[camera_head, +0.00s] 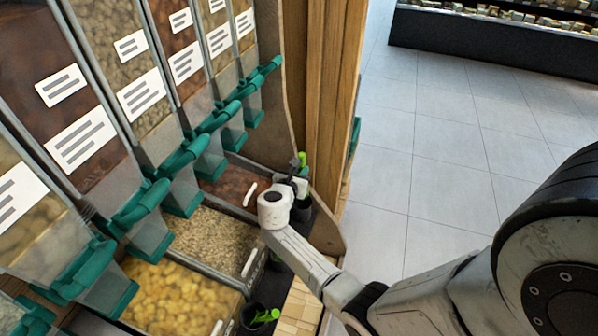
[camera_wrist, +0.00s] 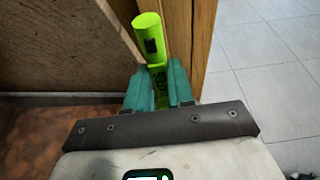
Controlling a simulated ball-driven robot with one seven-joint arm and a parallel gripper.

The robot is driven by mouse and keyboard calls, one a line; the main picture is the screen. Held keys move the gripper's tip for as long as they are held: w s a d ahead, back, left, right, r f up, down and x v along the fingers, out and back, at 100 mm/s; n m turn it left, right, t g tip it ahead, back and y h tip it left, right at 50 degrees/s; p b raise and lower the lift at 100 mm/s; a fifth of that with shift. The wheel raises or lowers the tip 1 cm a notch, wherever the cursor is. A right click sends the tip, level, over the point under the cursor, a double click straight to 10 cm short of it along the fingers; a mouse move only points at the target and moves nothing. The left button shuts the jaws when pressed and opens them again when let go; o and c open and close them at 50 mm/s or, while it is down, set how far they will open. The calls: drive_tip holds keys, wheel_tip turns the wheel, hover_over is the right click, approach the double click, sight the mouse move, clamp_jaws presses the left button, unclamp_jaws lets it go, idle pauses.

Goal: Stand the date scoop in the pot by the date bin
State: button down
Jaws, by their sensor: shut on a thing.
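My gripper (camera_wrist: 158,85) is shut on a bright green scoop (camera_wrist: 150,38), whose handle rises above the fingers in the wrist view. In the head view the scoop's green end (camera_head: 303,157) shows just past my gripper (camera_head: 297,173). A dark pot (camera_head: 303,211) stands at the front corner of the date bin (camera_head: 228,185), just below my gripper and partly hidden by it. The scoop's lower end is hidden, so I cannot tell whether it is inside the pot. The bin's brown contents also show at the lower left of the wrist view (camera_wrist: 45,140).
A wooden post (camera_head: 322,90) and a grey end panel (camera_head: 283,75) stand close beyond my gripper. Teal dispenser spouts (camera_head: 205,150) overhang the bins on the left. Another dark pot (camera_head: 249,318) with a green scoop (camera_head: 267,316) is nearer. Open tiled floor (camera_head: 440,150) lies right.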

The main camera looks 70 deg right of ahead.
wheel_tip(320, 180, down, 11)
drive_tip(key=b, duration=0.8)
drive_tip(key=shift+r, duration=0.2)
drive_tip(key=c, duration=0.9)
unclamp_jaws()
drive_tip(key=shift+o, duration=0.3)
drive_tip(key=o, duration=0.7)
drive_tip(key=shift+o, duration=0.2)
drive_tip(key=shift+r, duration=0.1)
wheel_tip(320, 180, up, 7)
drive_tip(key=p, duration=0.6)
drive_tip(key=shift+p, duration=0.3)
